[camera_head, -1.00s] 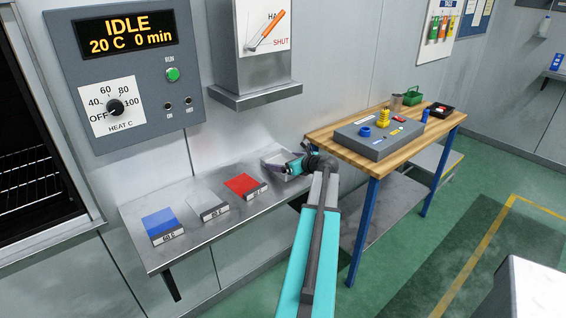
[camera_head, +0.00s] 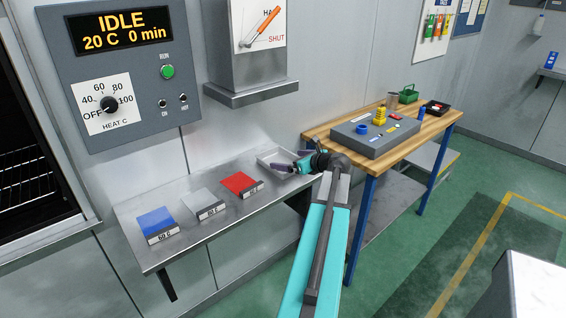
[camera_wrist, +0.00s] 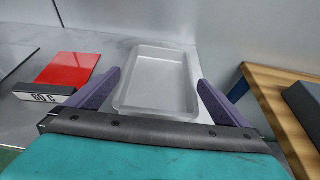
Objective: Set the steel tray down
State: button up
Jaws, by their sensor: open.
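The steel tray (camera_wrist: 126,97) is a shallow, empty metal pan resting on the steel shelf. In the head view the tray (camera_head: 267,158) lies at the shelf's right end, right of the red plate. My gripper (camera_head: 283,168) is at the tray's near side with my arm reaching in from the right. In the wrist view my gripper (camera_wrist: 160,88) is open, its two purple fingers apart, one on each side of the tray's near end. I see gaps between the fingers and the tray walls there. In the head view the gripper partly hides the tray's near edge.
The steel shelf (camera_head: 190,238) also holds a blue plate (camera_head: 156,220), a grey plate (camera_head: 201,200) and a red plate (camera_head: 240,183), with labels. A wooden bench (camera_head: 404,147) with a grey block (camera_head: 375,137) stands close on the right. The oven panel (camera_head: 120,65) reads IDLE.

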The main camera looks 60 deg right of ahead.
jog(key=v, duration=0.5)
jog(key=shift+s+a+r+b, duration=0.2)
jog(key=shift+s+b, duration=0.1)
jog(key=shift+b, duration=0.1)
jog(key=shift+s, duration=0.15)
dwell(0.4)
